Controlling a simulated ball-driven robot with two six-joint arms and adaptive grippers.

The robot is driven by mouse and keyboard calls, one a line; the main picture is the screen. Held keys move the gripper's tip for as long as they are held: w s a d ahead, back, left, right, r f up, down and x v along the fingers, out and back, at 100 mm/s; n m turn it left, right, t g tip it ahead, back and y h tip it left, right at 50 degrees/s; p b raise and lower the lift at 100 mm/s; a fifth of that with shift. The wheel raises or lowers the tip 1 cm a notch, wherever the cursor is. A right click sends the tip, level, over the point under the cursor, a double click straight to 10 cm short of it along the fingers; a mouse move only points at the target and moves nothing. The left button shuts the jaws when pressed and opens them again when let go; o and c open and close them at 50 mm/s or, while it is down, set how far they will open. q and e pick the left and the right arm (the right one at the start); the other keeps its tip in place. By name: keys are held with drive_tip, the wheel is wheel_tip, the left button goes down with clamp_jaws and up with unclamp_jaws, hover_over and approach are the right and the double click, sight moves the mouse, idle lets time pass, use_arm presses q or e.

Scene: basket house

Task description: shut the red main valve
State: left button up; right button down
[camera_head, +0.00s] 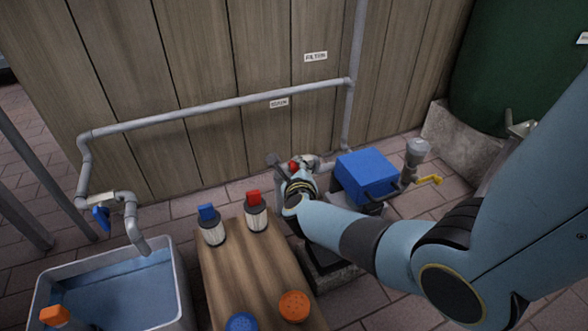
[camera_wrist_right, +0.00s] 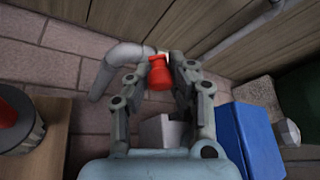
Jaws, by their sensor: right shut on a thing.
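The red main valve (camera_wrist_right: 160,75) shows in the right wrist view as a red handle between the fingers of my right gripper (camera_wrist_right: 155,68). The gripper is shut on it. Behind it a grey pipe (camera_wrist_right: 105,75) bends down. In the head view only a small red part of the valve (camera_head: 294,164) shows beside my right gripper (camera_head: 284,170), on the grey pipework left of the blue box. My right wrist hides the rest of it. My left gripper is not in view.
A wooden table (camera_head: 240,275) with red- and blue-topped cartridges stands left. A water basin (camera_head: 180,290) lies beyond, under a blue-handled tap (camera_head: 102,217). A plank wall (camera_head: 220,60) rises behind.

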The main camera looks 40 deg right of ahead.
drive_tip(key=shift+s+d+r+m+y+p, duration=0.1)
drive_tip(key=shift+d+r+m+y+p, duration=0.5)
drive_tip(key=shift+r+m+y+p, duration=0.15)
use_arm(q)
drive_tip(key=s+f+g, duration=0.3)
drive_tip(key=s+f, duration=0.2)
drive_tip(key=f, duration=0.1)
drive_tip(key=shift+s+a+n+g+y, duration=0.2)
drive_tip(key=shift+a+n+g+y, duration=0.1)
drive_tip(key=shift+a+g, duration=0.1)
use_arm(e)
drive_tip(key=shift+s+d+r+m+y, duration=0.1)
drive_tip(key=shift+s+d+m+y, duration=0.1)
drive_tip(key=shift+d+m+y, duration=0.45)
drive_tip(key=shift+s+d+r+m+y, duration=0.1)
drive_tip(key=shift+s+d+m+y, duration=0.05)
drive_tip(key=shift+d+m+y, duration=0.55)
drive_tip(key=shift+s+d+r+m+y, duration=0.1)
drive_tip(key=shift+s+d+m+y, duration=0.1)
drive_tip(key=shift+d+m+y, duration=0.45)
drive_tip(key=shift+m+h, duration=0.25)
drive_tip(key=c, duration=1.1)
unclamp_jaws()
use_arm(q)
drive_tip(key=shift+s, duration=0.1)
use_arm(e)
drive_tip(key=shift+s+a, duration=0.1)
